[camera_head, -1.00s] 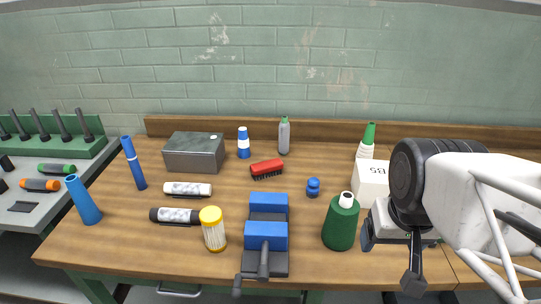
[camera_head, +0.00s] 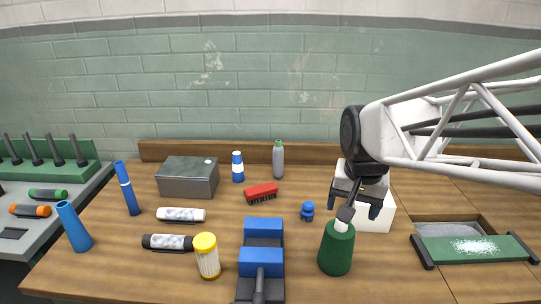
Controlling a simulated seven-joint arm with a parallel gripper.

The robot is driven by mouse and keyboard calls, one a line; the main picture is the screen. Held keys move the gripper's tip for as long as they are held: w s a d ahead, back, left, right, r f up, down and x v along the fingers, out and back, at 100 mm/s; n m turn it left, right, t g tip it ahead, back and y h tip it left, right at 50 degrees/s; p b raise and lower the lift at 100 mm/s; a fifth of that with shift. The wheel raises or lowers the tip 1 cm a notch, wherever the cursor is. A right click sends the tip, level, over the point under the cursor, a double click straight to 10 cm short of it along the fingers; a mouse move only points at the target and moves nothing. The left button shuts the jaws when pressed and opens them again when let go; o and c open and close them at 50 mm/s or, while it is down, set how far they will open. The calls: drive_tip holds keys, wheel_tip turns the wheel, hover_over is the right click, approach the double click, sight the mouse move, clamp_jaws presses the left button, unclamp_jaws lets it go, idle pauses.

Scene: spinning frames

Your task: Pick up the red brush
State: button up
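The red brush (camera_head: 261,192) lies on the wooden bench near its middle, dark bristles facing down, behind the blue vise. Nothing covers it. My gripper (camera_head: 355,208) hangs over the right part of the bench, to the right of the brush and well apart from it. Its dark fingers are spread, with no object visible between them. It is close above and behind the green bottle, in front of the white box.
The blue vise (camera_head: 262,262) stands in front of the brush. A grey metal box (camera_head: 188,178) stands left.

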drive_tip(key=w+a+f+m, duration=0.15)
drive_tip(key=w+a, duration=0.25)
drive_tip(key=w, duration=0.7)
drive_tip(key=m+g, duration=0.2)
drive_tip(key=m, duration=0.6)
hover_over(260, 188)
drive_tip(key=f, duration=1.5)
drive_tip(key=shift+s+d+f, duration=0.2)
drive_tip(key=shift+w+a+f, duration=0.2)
drive_tip(key=shift+w+f, duration=0.05)
drive_tip(key=shift+f, duration=1.3)
drive_tip(key=shift+f, duration=0.1)
drive_tip(key=shift+s+f, duration=0.1)
drive_tip(key=shift+f, duration=2.4)
